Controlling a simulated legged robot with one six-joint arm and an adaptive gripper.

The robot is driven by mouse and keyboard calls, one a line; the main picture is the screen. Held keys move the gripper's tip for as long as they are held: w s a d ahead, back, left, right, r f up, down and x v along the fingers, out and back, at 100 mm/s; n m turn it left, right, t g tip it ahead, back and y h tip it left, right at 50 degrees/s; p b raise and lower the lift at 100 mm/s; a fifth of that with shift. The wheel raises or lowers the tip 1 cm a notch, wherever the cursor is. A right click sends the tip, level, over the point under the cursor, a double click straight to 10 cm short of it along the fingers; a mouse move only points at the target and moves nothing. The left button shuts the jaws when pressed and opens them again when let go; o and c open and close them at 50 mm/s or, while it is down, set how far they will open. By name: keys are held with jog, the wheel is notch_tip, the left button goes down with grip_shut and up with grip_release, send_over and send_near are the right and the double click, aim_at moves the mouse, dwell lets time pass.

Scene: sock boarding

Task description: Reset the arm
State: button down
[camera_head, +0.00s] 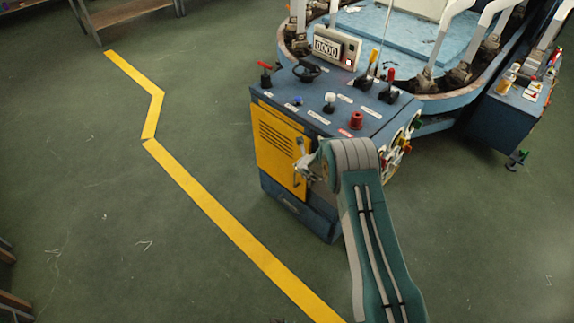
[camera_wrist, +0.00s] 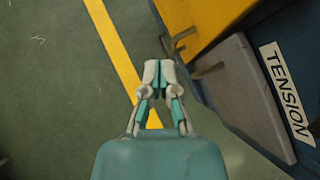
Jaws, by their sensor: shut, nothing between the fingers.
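In the wrist view my gripper (camera_wrist: 158,72) is shut and empty, its pale fingertips together. The floor and a yellow line lie beneath it in that view. To its right is the blue machine cabinet (camera_head: 319,226) with a yellow panel (camera_head: 280,147); the panel also shows in the wrist view (camera_wrist: 205,14). My teal and grey arm crosses the lower right of the head view, bent in front of the cabinet. It partly hides the cabinet's front corner and much of the gripper area there.
The cabinet top holds a counter display (camera_head: 336,47), a red knob (camera_head: 356,120) and several levers. Behind it stands a round machine with white curved forms (camera_head: 441,45). A yellow floor line (camera_head: 225,222) runs at left. Green floor at left is open; a shelf (camera_head: 124,12) stands far left.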

jog(key=s+a+r, duration=0.3)
jog(key=a+r, duration=0.1)
jog(key=a, duration=0.1)
notch_tip(320, 180, up, 20)
jog(key=s+n+y, duration=0.2)
jog(key=n+y, duration=0.1)
jog(key=n, duration=0.5)
jog(key=s+d+r+n+y, duration=0.1)
jog(key=s+d+r+n, duration=0.2)
jog(key=s+r+n, duration=0.9)
jog(key=s+d+r+n+g+h, duration=0.1)
jog(key=s+d+r+n, duration=0.1)
jog(key=s+r, duration=0.35)
jog(key=s+d+r+n+g, duration=0.1)
jog(key=s+d+r+n, duration=0.15)
jog(key=s, duration=0.55)
jog(key=s+d+n+h, duration=0.3)
jog(key=s+d, duration=0.3)
jog(key=s, duration=0.2)
jog(key=s+d+f+n+h, duration=0.1)
jog(key=s+d+n+h, duration=0.2)
jog(key=s+d, duration=0.3)
jog(key=s, duration=0.3)
jog(key=shift+s+g+h, duration=0.3)
jog(key=shift+h, duration=0.1)
